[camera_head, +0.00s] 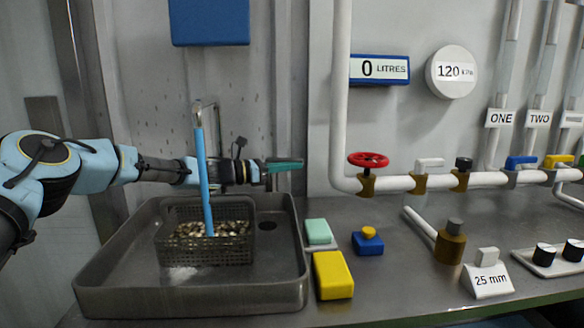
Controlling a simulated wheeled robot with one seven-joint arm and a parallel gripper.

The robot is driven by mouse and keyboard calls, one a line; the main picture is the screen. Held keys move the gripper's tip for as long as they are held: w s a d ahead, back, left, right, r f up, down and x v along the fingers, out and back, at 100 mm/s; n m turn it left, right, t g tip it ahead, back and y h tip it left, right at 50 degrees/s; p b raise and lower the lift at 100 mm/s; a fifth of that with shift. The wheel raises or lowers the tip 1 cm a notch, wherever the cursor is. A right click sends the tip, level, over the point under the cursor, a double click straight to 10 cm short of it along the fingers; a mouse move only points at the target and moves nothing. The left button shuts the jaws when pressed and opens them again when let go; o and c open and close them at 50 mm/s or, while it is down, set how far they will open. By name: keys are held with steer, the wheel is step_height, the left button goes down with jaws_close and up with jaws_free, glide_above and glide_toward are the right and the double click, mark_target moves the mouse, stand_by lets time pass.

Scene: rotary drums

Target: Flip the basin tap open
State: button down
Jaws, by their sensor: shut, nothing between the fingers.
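The basin tap (210,104) is a thin grey gooseneck pipe behind the metal basin (96,283) at the left. A straight light blue column (202,175), which looks like running water, goes from below its spout down into a mesh basket. My arm reaches across from the left behind this column and hides the tap's lower part. I cannot clearly make out the tap's lever. My gripper (297,163) has teal fingers, shut and empty, pointing right. It is to the right of the tap, above the basin's back right corner.
The basket (205,260) of pebble-like bits stands in the basin. Green (318,231) and yellow (333,274) blocks and a blue block with a yellow knob (368,241) lie right of it. A white pipe with a red wheel valve (368,159) stands right of my gripper.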

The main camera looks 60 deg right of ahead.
steer(key=b+v, duration=0.2)
steer(key=v, duration=0.8)
steer(key=shift+a+b, duration=0.25)
steer(key=shift+b, duration=0.1)
steer(key=shift+w, duration=0.15)
